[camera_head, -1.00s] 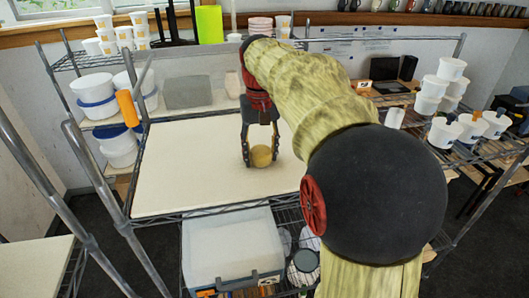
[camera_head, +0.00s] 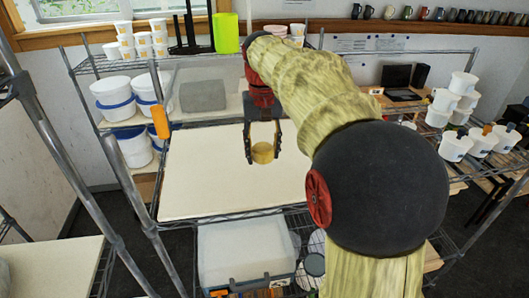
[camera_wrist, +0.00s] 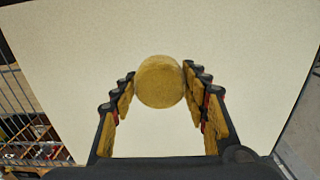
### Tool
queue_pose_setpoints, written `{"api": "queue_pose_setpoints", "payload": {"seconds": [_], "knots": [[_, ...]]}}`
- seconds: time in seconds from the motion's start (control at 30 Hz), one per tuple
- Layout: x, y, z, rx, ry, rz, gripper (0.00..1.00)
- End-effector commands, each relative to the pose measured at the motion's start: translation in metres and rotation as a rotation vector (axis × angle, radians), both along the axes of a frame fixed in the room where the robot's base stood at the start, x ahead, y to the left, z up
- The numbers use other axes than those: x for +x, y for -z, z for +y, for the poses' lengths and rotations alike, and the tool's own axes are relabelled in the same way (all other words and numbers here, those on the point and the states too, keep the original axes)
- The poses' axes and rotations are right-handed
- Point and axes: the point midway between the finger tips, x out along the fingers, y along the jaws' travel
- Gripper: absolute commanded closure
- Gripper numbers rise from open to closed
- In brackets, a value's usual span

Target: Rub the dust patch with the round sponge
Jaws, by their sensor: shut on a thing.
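The round yellow sponge (camera_head: 263,153) is held between the fingertips of my gripper (camera_head: 263,148), above the pale board (camera_head: 200,185) in the head view. In the wrist view the sponge (camera_wrist: 160,82) shows as a short disc between the two fingers, over the same plain board (camera_wrist: 240,50). I cannot tell the exact gap between sponge and board. No dust patch can be made out on the visible board; my arm hides its right part in the head view.
White buckets (camera_head: 115,98) and a grey block-like thing (camera_head: 203,95) stand behind the board. An orange-handled item (camera_head: 160,122) is near the metal post at left. A bin (camera_head: 245,250) sits on the shelf below. Stacked white tubs (camera_head: 450,98) stand at right.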

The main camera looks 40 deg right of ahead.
Motion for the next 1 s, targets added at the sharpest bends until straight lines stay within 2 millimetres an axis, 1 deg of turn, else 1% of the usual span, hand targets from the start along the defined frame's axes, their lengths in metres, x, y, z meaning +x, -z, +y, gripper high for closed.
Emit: {"api": "queue_pose_setpoints", "payload": {"seconds": [0.03, 0.1, 0.3, 1.0], "knots": [[0.001, -0.008, 0.0, -0.001, -0.001, -0.001, 0.79], [0.001, -0.014, 0.001, -0.001, -0.001, -0.001, 0.79], [0.003, -0.028, 0.003, -0.001, -0.003, -0.001, 0.79], [0.003, -0.028, 0.003, -0.001, -0.003, -0.001, 0.79]]}}
